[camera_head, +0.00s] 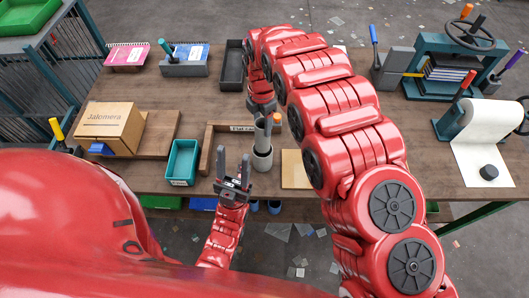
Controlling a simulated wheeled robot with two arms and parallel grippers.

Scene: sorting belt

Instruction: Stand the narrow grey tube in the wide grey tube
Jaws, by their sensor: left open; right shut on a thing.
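The wide grey tube (262,161) stands upright near the front edge of the wooden bench. The narrow grey tube (260,136) is above it and looks nearly upright. Its lower end meets or overlaps the wide tube's mouth in the picture; I cannot tell whether it is inside. My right gripper (264,116) reaches over from behind and is shut on the upper part of the narrow tube; its fingers are partly hidden. My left gripper (233,163) is open and empty at the front edge, left of the wide tube.
A teal bin (182,163) and a cardboard box (108,126) stand to the left. A wooden tray (215,136) lies behind my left gripper. A tan board (295,169) lies right of the wide tube. A paper roll (480,122) and a press (440,85) stand at right.

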